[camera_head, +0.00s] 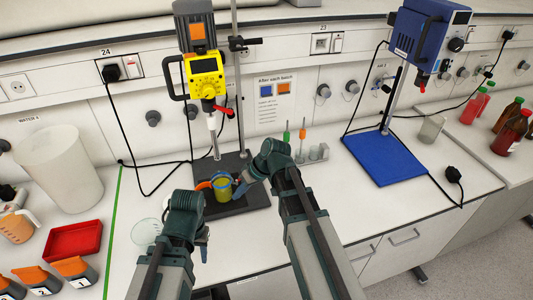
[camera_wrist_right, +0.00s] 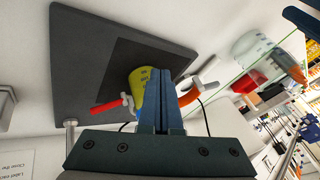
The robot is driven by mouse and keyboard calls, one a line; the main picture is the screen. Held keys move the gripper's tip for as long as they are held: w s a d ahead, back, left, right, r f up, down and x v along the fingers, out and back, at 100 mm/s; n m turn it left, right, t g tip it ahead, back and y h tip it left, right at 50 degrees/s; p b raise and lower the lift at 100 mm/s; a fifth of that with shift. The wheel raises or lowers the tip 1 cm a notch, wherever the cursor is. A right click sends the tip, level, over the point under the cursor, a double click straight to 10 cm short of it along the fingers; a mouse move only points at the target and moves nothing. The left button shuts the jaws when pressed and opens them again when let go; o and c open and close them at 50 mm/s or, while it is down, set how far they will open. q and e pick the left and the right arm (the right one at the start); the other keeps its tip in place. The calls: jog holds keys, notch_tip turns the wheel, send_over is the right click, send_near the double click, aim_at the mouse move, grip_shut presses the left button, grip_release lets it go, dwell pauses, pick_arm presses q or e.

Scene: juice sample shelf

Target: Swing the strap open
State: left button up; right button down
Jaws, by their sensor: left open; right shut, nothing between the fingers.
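A yellow-green cup (camera_head: 223,191) stands on the dark base plate (camera_head: 250,203) below the yellow stirrer; the right wrist view shows it too (camera_wrist_right: 140,86). A curved orange piece (camera_head: 205,186), possibly the strap, shows at the cup's left; it lies right of my fingers in the wrist view (camera_wrist_right: 189,97). A red bar with a grey knob (camera_wrist_right: 107,106) is on the cup's other side there. My right gripper (camera_head: 240,191) is shut and empty, close beside the cup; its fingers (camera_wrist_right: 161,100) hide part of it, so contact is unclear. My left gripper (camera_head: 204,250) is open, nearer the front.
The yellow stirrer (camera_head: 205,77) with a red lever (camera_head: 224,111) hangs above the plate on a metal column. A round clear dish (camera_head: 147,232) lies left. A red tray (camera_head: 73,240) and bottles stand further left.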

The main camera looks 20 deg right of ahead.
jog(key=shift+w+d+n, duration=0.4)
jog(key=shift+w, duration=0.1)
jog(key=shift+w+d+n+g, duration=0.4)
jog(key=shift+w+n, duration=0.1)
jog(key=shift+w, duration=0.05)
jog(key=shift+w+d+n+g, duration=0.35)
jog(key=shift+w+n+g, duration=0.05)
jog(key=shift+w+n, duration=0.15)
pick_arm(q)
jog(key=shift+r+p, duration=0.9)
notch_tip(320, 180, up, 8)
jog(key=p, duration=0.8)
pick_arm(e)
jog(key=w+d+r, duration=0.1)
jog(key=d+r, duration=0.7)
jog(key=r, duration=0.2)
jog(key=shift+w+d, duration=0.2)
jog(key=shift+d, duration=0.05)
pick_arm(q)
jog(key=shift+r, duration=0.1)
pick_arm(e)
jog(key=shift+n, duration=0.25)
